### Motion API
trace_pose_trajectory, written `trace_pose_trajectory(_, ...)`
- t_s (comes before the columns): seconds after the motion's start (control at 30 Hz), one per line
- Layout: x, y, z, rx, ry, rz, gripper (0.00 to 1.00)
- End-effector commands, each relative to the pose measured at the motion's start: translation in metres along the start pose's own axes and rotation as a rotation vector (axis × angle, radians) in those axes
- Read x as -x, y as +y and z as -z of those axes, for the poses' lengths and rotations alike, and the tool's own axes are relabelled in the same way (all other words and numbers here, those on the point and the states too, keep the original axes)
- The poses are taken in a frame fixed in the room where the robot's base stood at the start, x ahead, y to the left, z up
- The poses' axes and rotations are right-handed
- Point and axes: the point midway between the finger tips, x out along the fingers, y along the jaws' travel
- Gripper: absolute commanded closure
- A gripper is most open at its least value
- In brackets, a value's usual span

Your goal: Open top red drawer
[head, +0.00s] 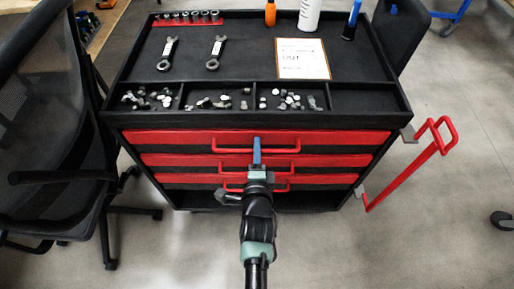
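The top red drawer (170,137) is the uppermost of several red drawers in the front of a black tool cart. It looks flush with the cart front. Its red bar handle (228,151) runs across the middle of its front. My gripper (257,148) is in front of the cart, its blue finger part overlapping the top drawer's handle in the picture. I cannot tell whether it touches the handle. The fingers are seen from behind and above, so their opening is hidden.
The cart top (245,75) holds two wrenches, a paper sheet (302,58), bottles and bins of small parts. A red side handle (410,165) juts out on the right. A black chair (50,120) stands close on the left. Floor is free at front right.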

Motion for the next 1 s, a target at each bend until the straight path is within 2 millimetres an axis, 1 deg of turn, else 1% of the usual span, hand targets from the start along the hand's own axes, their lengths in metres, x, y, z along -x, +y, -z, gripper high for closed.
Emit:
trace_pose_trajectory(0.07,0.0001,0.0001,0.0,0.0,0.0,0.0,0.73)
trace_pose_trajectory(0.17,0.0002,0.0002,-0.0001,0.0,0.0,0.0,0.9)
trace_pose_trajectory(0.2,0.0002,0.0002,0.0,0.0,0.0,0.0,0.97)
trace_pose_trajectory(0.23,0.0002,0.0002,-0.0001,0.0,0.0,0.0,1.0)
trace_pose_trajectory(1.0,0.0004,0.0002,-0.0002,-0.001,0.0,0.0,1.0)
